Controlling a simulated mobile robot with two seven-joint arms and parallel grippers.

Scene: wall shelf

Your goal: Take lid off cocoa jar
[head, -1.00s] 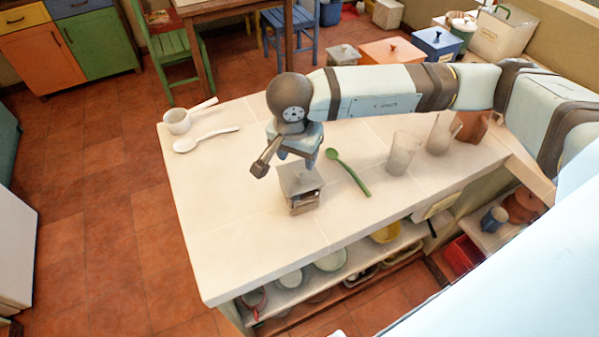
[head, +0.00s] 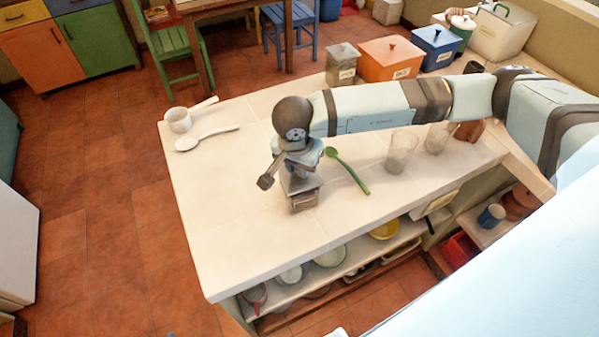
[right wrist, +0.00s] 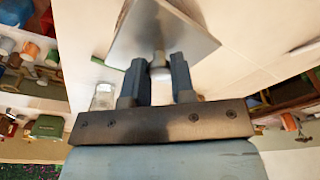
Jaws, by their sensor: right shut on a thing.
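The cocoa jar (head: 304,203) is a small square jar with dark contents, upright on the pale counter; I cannot read its label. Its flat grey square lid (head: 313,185) sits on top, partly hidden under my right gripper (head: 298,178). In the right wrist view the lid (right wrist: 152,30) shows as a grey plate with a round pale knob (right wrist: 160,72). My right gripper's two blue-grey fingers (right wrist: 159,78) are shut on the knob, one on each side. I cannot tell any gap between lid and jar. My left gripper is not in view.
A green spoon (head: 348,172) lies close right of the jar. Two clear glasses (head: 401,150) stand further right. A white spoon (head: 205,138) and a white pan (head: 179,120) are at the far left. The counter's (head: 235,215) front left is clear.

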